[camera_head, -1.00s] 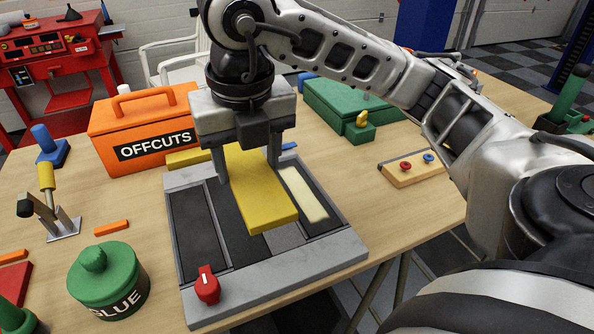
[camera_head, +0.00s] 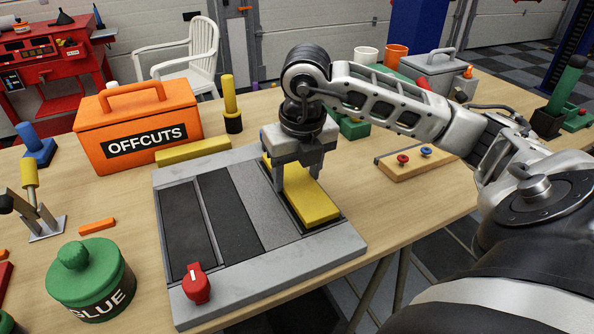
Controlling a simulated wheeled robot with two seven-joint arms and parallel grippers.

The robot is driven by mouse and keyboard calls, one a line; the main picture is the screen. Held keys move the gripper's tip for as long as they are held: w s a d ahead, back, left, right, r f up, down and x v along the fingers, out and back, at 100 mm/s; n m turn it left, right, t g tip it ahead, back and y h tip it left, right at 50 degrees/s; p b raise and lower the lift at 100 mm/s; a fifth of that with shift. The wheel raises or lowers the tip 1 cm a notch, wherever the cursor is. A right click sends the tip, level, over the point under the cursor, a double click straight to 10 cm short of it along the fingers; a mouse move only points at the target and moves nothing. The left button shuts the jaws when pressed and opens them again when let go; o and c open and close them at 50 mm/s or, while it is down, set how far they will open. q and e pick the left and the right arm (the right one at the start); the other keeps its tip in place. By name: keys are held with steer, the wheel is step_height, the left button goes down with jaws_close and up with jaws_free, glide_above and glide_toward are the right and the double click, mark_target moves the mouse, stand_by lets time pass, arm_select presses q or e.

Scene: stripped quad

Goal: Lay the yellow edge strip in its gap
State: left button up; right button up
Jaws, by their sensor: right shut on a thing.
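The yellow edge strip (camera_head: 315,207) is at the rightmost gap of the grey framed board (camera_head: 335,250), lined up lengthwise with it. A dark margin of the gap shows along its left side and near end. I cannot tell whether the strip rests fully on the gap floor. My right gripper (camera_head: 298,180) is shut on the strip, with one finger at each side. The cream patch in that gap is hidden. My left gripper is not in view.
The board carries dark strips (camera_head: 233,208) and a red knob (camera_head: 196,284). Another yellow bar (camera_head: 193,151) lies behind it, by the orange OFFCUTS box (camera_head: 138,125). A green GLUE pot (camera_head: 90,280) stands left. A wooden block with knobs (camera_head: 418,163) stands right.

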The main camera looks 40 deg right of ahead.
mark_target(295, 178)
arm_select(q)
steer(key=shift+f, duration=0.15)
arm_select(e)
steer(key=shift+f, duration=0.25)
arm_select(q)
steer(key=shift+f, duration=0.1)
arm_select(e)
steer(key=o, duration=1.1)
steer(key=shift+c, duration=0.2)
steer(key=shift+r, duration=0.1)
steer(key=shift+r+p, duration=0.6)
steer(key=shift+r, duration=0.35)
step_height(295, 178, up, 2)
steer(key=shift+p, duration=0.75)
step_height(295, 178, up, 3)
steer(key=shift+f+p, duration=0.15)
steer(key=shift+p, duration=0.9)
steer(key=shift+r+p, duration=0.5)
steer(key=shift+r, duration=0.2)
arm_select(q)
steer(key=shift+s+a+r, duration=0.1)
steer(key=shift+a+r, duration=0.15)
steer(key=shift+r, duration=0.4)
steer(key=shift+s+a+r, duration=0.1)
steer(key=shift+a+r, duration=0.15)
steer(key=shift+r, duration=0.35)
